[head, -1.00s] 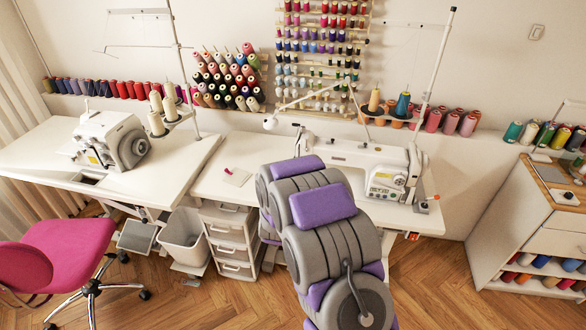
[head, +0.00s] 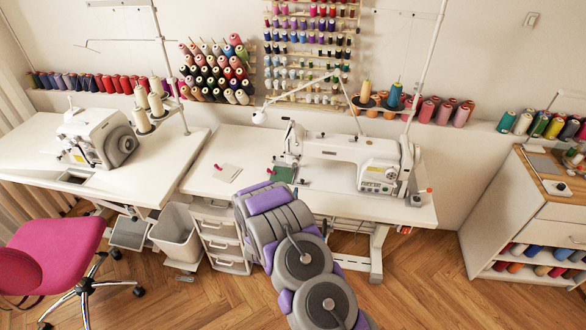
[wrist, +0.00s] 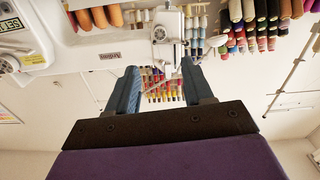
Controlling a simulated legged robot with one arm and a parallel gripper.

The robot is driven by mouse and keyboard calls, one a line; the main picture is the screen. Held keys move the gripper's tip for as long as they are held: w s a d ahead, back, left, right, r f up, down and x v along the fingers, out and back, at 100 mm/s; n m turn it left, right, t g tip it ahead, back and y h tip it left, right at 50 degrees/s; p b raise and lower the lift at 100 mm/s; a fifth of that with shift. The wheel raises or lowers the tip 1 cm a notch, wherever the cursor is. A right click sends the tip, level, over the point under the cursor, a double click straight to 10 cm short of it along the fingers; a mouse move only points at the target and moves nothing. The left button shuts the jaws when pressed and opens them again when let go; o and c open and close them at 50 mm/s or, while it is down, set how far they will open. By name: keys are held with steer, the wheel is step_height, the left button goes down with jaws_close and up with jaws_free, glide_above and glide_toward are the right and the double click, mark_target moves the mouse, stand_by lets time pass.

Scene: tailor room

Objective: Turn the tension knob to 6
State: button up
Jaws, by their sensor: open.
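A white sewing machine (head: 345,160) stands on the right-hand table in the head view.
A second machine (head: 98,138) stands on the left table. A pink chair (head: 55,255), a grey bin (head: 178,235) and white drawers (head: 222,240) are below. Thread racks (head: 310,50) line the wall. A white cabinet (head: 530,220) stands right, with open floor before it.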

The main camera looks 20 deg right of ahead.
mark_target(295, 164)
steer(key=b+x, duration=0.2)
steer(key=x, duration=1.2)
steer(key=shift+w+d+b, duration=0.1)
steer(key=shift+b, duration=0.25)
steer(key=shift+c, duration=0.5)
jaws_close()
